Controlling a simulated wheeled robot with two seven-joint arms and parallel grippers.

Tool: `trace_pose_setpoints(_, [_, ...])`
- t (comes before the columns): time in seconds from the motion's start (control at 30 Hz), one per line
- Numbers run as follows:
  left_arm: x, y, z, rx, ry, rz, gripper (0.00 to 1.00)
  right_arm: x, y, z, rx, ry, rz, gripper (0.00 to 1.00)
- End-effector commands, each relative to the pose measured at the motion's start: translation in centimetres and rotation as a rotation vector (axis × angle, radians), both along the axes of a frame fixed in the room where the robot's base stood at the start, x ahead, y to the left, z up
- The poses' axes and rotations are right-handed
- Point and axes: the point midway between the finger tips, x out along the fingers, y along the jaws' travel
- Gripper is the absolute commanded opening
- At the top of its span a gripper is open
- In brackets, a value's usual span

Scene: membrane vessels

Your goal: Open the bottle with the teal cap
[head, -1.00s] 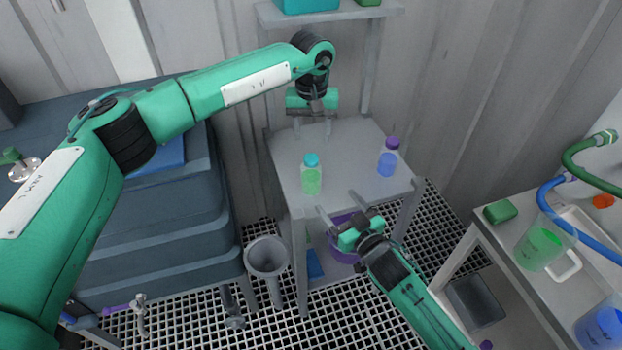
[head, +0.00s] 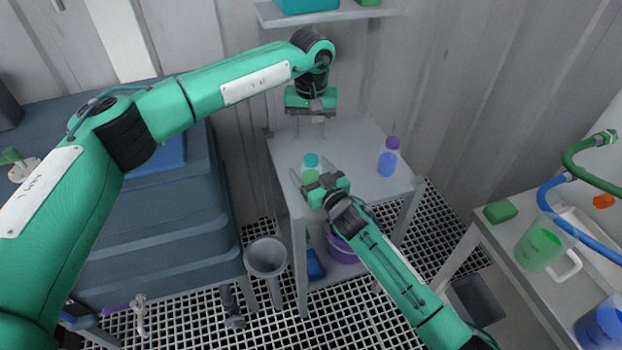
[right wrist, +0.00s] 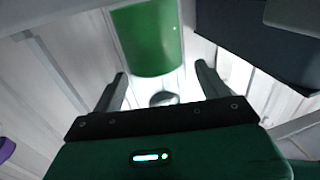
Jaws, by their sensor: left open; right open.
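The bottle with the teal cap (head: 311,160) stands upright on the small grey table (head: 352,150). Its light green body shows only in part, because my right gripper (head: 309,174) is in front of it. The right gripper is open, its fingers either side of the bottle's body in the head view. Whether they touch it I cannot tell. The right wrist view shows its two fingers (right wrist: 160,85) apart, with a green cylindrical shape beyond them that I cannot identify for sure. My left gripper (head: 312,130) is open and empty, pointing down behind the bottle and higher up.
A bottle with a purple cap (head: 388,158) and blue contents stands to the right on the same table. A grey funnel-like vessel (head: 266,257) is at the table's front left. A bench (head: 520,265) with beakers is at the right. The table's middle is clear.

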Motion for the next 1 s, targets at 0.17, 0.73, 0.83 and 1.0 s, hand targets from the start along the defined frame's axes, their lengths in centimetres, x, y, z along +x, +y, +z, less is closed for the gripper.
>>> trace_pose_setpoints(0.17, [-0.01, -0.01, -0.01, 0.0, 0.0, 0.0, 0.53, 0.22, 0.14, -0.06, 0.0, 0.001, 0.0, 0.77])
trace_pose_setpoints(0.73, [-0.01, -0.01, 0.0, 0.0, 0.0, 0.006, 0.53, 0.19, 0.1, -0.05, 0.0, 0.001, 0.0, 0.0])
trace_pose_setpoints(0.83, [-0.01, -0.01, 0.0, 0.0, 0.0, 0.053, 0.53, 0.19, 0.1, -0.05, 0.0, 0.001, 0.0, 0.0])
trace_pose_setpoints(1.0, [-0.01, -0.01, -0.01, 0.0, 0.0, 0.22, 0.53, 0.19, 0.1, -0.06, 0.0, 0.001, 0.0, 0.0])
